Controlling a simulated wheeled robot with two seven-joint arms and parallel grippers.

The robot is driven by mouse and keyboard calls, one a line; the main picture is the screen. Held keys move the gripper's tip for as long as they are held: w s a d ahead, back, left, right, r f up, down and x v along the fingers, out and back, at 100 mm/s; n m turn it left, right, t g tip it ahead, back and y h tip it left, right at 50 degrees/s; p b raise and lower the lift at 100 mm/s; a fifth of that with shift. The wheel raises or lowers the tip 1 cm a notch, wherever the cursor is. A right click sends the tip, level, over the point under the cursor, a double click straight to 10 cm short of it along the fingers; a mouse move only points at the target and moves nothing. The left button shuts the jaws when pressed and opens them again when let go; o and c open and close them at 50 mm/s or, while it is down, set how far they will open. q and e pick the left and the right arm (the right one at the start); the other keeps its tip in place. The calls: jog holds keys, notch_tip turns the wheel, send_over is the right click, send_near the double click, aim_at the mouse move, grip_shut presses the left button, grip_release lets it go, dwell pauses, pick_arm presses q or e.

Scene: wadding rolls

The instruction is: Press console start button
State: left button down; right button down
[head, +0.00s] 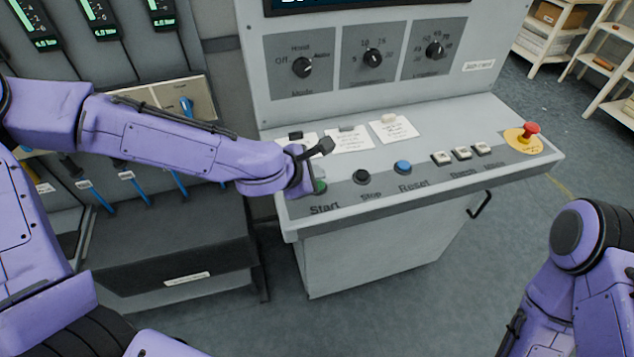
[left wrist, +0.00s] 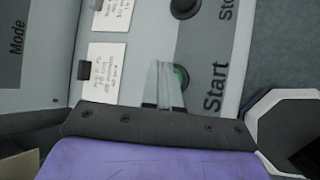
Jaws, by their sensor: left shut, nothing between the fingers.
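The console (head: 345,250) has a sloped panel with a green Start button (head: 320,187) at its left front, above the printed word Start. My left gripper (head: 308,188) is at this button and partly covers it. In the left wrist view the shut fingers (left wrist: 165,88) lie over the green button (left wrist: 181,77), whose edge shows beside them. Nothing is between the fingers. I cannot tell whether the fingertips touch the button. My right arm shows at the lower right of the head view, but its gripper is not in view.
A black Stop button (head: 361,177) and a blue Reset button (head: 403,167) sit to the right of Start. A red emergency knob (head: 530,130) stands at the far right. Paper labels (head: 394,130) lie behind the buttons. A rack with blue handles (head: 143,190) is at the left.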

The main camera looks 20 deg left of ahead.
pick_arm(q)
jog(key=shift+f, duration=0.15)
dwell(0.6)
jog(key=shift+f, duration=0.3)
jog(key=shift+f+b, duration=0.45)
jog(key=shift+b, duration=0.15)
dwell(0.4)
jog(key=shift+r+p, duration=0.85)
jog(key=shift+p, duration=0.05)
jog(key=shift+r, duration=0.1)
notch_tip(320, 180, up, 5)
jog(key=p, duration=0.5)
